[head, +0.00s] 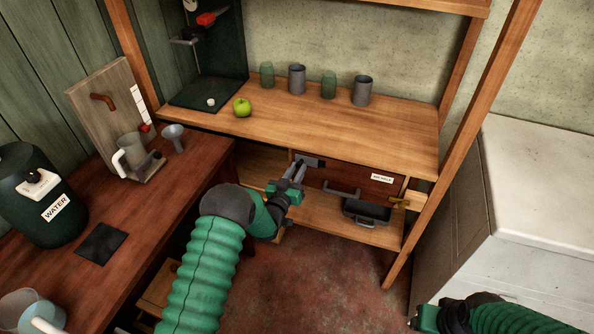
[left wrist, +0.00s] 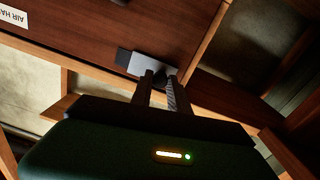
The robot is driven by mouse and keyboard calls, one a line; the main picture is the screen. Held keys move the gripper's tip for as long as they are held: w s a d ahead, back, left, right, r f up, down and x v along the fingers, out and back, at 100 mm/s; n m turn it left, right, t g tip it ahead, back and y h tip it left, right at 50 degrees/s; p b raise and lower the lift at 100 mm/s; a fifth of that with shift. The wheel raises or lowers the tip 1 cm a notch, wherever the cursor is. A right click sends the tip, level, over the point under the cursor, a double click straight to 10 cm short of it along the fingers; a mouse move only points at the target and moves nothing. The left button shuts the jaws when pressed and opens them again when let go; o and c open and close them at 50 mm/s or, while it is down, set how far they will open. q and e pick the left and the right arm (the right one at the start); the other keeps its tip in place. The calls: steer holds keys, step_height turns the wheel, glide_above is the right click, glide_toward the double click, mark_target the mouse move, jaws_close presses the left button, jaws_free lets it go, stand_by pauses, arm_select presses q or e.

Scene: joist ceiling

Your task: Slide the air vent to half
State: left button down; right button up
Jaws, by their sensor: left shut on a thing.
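The air vent's grey slider (head: 313,162) sits at the upper left of a brown wooden front under the shelf counter. A white label (head: 382,178) is at the right of this front. My left gripper (head: 299,167) is shut on the slider. In the left wrist view the fingers (left wrist: 160,85) close on the light grey slider (left wrist: 148,64), with a dark patch beside it. The label (left wrist: 12,15) shows upside down there, partly cut off, and seems to read "AIR HA...". My right gripper (head: 418,320) is at the bottom right edge, too little seen to judge its jaws.
A grey drawer handle (head: 342,190) and a dark tray (head: 366,212) are right of the left gripper. A brass-coloured latch (head: 401,203) is by the right post. A white chest (head: 545,180) is at right.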

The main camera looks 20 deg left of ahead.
mark_target(311, 163)
stand_by(0.3)
arm_select(q)
steer(key=d, duration=0.2)
steer(key=shift+s+d+f, duration=0.1)
steer(key=shift+d+f, duration=0.05)
steer(key=shift+d, duration=0.35)
steer(key=c, duration=1.3)
jaws_free()
steer(key=shift+o, duration=0.2)
steer(key=s+a+p, duration=0.1)
steer(key=s, duration=1.5)
steer(key=shift+s+a, duration=0.2)
steer(key=shift+s, duration=0.15)
